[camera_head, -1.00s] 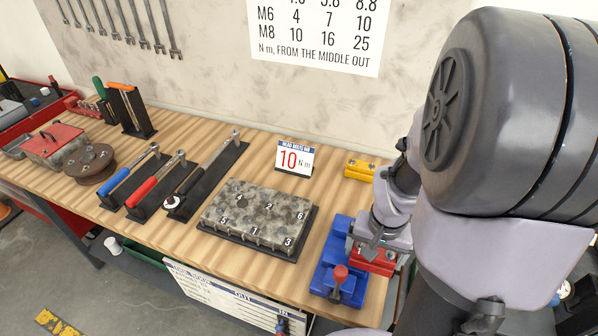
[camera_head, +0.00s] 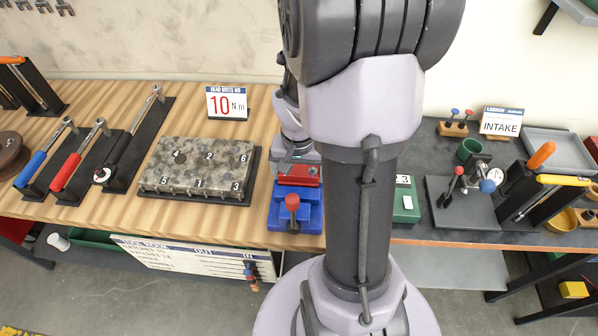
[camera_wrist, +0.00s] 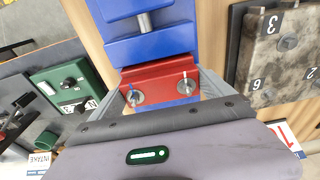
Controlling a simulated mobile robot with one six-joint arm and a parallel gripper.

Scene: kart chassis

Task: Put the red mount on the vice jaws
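The red mount (camera_head: 299,174) is a small red block at the blue vice (camera_head: 290,215), over its rear part. In the wrist view the mount (camera_wrist: 158,84) shows two round bolt heads, one with a blue mark and one with a white mark. Blue vice parts (camera_wrist: 150,45) lie just beyond it. My gripper (camera_head: 296,162) is right at the mount; grey fingers (camera_wrist: 160,98) flank its two ends and appear closed on it. I cannot tell whether the mount's underside touches the jaws. The gripper body hides part of the near side.
A numbered engine block (camera_head: 198,168) stands left of the vice, with torque wrenches further left. A green box (camera_head: 405,203) stands to the right, partly behind my arm. A dark bench with tools lies further right.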

